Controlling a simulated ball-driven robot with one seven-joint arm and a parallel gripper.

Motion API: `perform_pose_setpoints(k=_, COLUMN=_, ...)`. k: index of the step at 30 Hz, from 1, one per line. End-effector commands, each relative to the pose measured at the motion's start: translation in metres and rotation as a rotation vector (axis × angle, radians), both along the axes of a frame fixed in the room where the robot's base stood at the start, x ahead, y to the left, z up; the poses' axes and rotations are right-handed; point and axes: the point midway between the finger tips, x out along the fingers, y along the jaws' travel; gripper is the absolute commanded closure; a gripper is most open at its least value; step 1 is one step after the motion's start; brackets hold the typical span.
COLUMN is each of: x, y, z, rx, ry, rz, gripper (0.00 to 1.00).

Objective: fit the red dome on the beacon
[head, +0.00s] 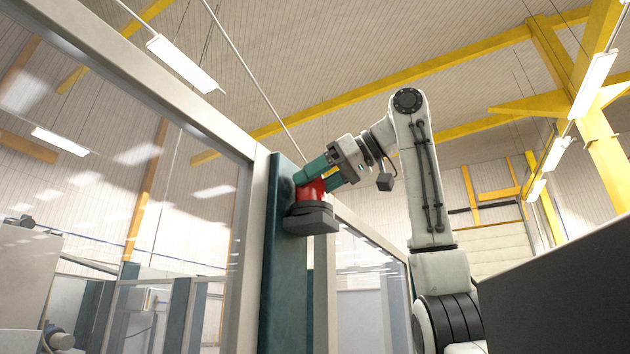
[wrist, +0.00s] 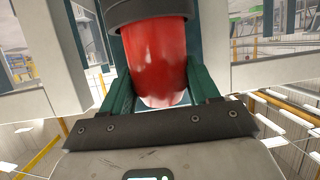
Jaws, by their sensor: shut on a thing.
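The red dome (head: 313,191) is between the green fingers of my gripper (head: 318,178), which is shut on it. The beacon (head: 311,220) is a dark grey round base on a bracket, fixed to a teal post. The dome sits right over the base, and its lower edge meets the dark ring with no clear gap; I cannot tell if it is seated. In the wrist view the red dome (wrist: 156,62) fills the space between the fingers, its wide end against the dark ring (wrist: 140,10). The fingers hide parts of the dome's sides.
The teal post (head: 283,265) stands close behind the beacon. A framed glass panel (head: 150,190) runs along the left, and another stands right of the post. A dark grey slab-like surface (head: 560,295) fills the lower right.

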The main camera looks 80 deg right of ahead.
Motion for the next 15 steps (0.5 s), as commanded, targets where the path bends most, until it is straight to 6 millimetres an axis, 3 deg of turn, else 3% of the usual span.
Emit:
perform_pose_setpoints(k=14, x=0.0002, y=-0.0001, z=-0.0067, rx=0.001, ry=0.0, rz=0.0, gripper=0.85)
perform_pose_setpoints(k=15, x=0.0002, y=-0.0001, z=-0.0067, rx=0.001, ry=0.0, rz=0.0, gripper=0.36)
